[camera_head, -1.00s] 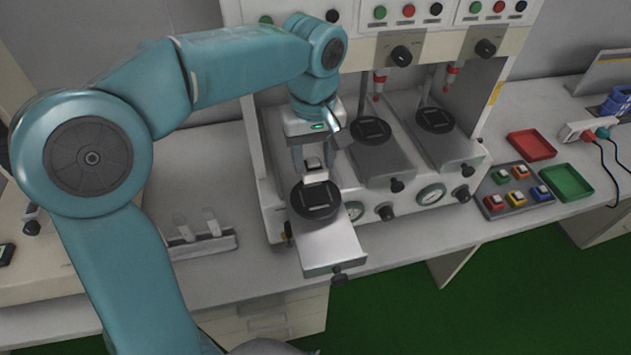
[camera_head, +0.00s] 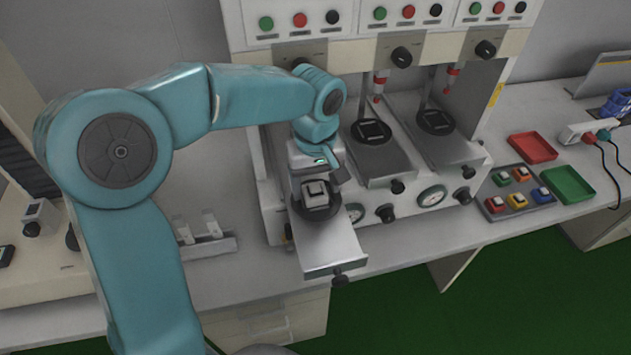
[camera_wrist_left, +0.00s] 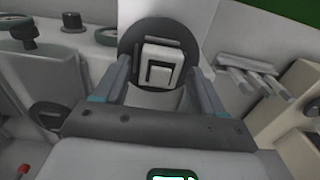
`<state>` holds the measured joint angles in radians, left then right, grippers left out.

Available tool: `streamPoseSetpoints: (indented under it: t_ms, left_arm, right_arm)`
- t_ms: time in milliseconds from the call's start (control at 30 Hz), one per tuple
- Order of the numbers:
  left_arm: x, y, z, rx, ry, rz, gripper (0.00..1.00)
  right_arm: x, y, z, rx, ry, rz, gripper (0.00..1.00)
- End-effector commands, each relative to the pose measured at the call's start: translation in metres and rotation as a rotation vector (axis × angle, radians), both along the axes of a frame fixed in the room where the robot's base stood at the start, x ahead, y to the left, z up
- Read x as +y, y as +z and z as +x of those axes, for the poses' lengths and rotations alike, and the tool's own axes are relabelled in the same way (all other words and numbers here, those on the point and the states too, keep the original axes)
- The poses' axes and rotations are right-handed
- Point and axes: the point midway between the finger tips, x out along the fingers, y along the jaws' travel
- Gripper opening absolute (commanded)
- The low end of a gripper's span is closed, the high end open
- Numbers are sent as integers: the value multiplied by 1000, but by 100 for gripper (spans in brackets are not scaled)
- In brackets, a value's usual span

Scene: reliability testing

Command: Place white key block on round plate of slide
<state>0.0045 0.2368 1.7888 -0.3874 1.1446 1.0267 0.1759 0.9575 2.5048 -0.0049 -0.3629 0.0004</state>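The white key block (camera_head: 315,196) sits on the black round plate (camera_head: 318,215) of the pulled-out slide (camera_head: 330,256) at the left station. In the left wrist view the block (camera_wrist_left: 160,66) lies over the plate (camera_wrist_left: 129,42), with its square top facing the camera. My left gripper (camera_head: 314,184) is just above the plate, with its fingers on either side of the block. In the left wrist view a gap shows between each finger and the block, so the gripper (camera_wrist_left: 160,70) looks open. My right gripper is not in view.
Two more stations with round plates (camera_head: 371,132) stand to the right. A panel of coloured key blocks (camera_head: 514,191), a red tray (camera_head: 532,147) and a green tray (camera_head: 568,184) lie farther right. A small metal rack (camera_head: 207,243) stands left of the slide.

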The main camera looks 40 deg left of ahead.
Motion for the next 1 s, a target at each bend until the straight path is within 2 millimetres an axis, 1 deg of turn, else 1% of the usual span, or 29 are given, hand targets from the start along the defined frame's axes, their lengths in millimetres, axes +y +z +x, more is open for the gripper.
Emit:
streamPoseSetpoints:
  t_ms: [267, 367, 400, 467, 700, 800, 900, 1000]
  left_arm:
    - [0, 1, 0, 0, 0, 0, 74]
    - [0, 8, 0, 0, 0, 0, 74]
    - [0, 11, 1, -3, 0, 0, 74]
    - [0, 21, 1, -5, 0, 1, 74]
    - [0, 79, 1, -5, -1, 0, 74]
    - [-1, 98, 1, -4, -1, 0, 74]
    - [0, 113, 1, -3, 0, 0, 74]
    - [0, 121, 0, -1, 0, 0, 74]
  right_arm:
    - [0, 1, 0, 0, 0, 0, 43]
    - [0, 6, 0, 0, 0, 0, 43]
    - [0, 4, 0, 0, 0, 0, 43]
    - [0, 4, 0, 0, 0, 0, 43]
    - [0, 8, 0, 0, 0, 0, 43]
    - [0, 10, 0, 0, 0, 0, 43]
    - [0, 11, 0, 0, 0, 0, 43]
    - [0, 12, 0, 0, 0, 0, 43]
